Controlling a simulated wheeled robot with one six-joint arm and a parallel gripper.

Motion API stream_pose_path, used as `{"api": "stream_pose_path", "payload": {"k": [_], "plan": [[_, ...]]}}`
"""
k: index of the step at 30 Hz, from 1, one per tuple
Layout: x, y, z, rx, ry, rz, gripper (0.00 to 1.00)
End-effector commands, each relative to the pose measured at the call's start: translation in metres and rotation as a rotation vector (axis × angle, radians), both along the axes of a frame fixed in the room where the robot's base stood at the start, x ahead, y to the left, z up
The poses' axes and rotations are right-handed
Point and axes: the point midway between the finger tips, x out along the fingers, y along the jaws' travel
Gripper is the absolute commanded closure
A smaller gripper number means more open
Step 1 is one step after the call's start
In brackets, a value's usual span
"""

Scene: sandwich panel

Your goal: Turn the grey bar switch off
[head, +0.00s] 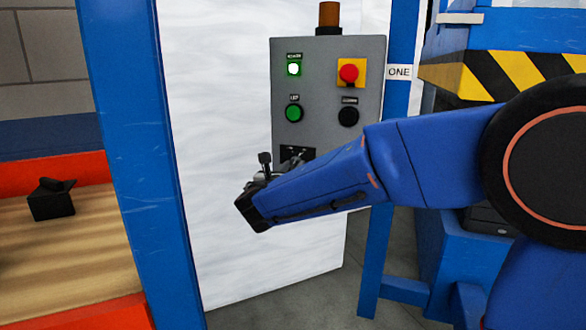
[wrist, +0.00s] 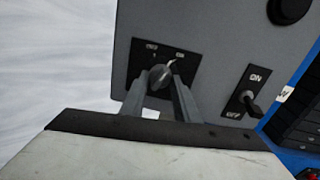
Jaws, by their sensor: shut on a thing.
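The grey bar switch (wrist: 161,75) is a turning handle on a black plate (wrist: 181,56) low on the grey control panel (wrist: 213,30). It lies slantwise, its upper end toward the right-hand label, which looks like ON. The left-hand label is too blurred to read surely. My gripper (wrist: 160,88) is shut on the bar, one finger on each side. In the head view, my gripper (head: 292,162) is at the panel's lower left, and my arm hides the panel's lower part and the bar.
A toggle switch (wrist: 250,104) with ON and OFF labels sits right of the bar. A blue post (head: 142,130) stands left.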

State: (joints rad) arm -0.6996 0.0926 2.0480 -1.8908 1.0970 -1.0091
Motion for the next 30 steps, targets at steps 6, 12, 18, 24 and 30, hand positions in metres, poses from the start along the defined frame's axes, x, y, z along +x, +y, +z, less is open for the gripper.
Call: {"api": "stream_pose_path", "payload": {"k": [6, 12, 18, 24, 30], "plan": [[-0.0003, 0.0, 0.0007, -0.166, 0.067, 0.001, 0.94], [-0.0005, -0.0002, 0.0012, -0.345, 0.138, 0.001, 0.94], [-0.0005, -0.0002, 0.0017, -0.515, 0.208, 0.0, 0.94], [-0.0004, 0.0, 0.0023, -0.662, 0.268, 0.001, 0.94], [-0.0003, 0.0001, 0.0026, -0.77, 0.31, 0.002, 0.94]]}}
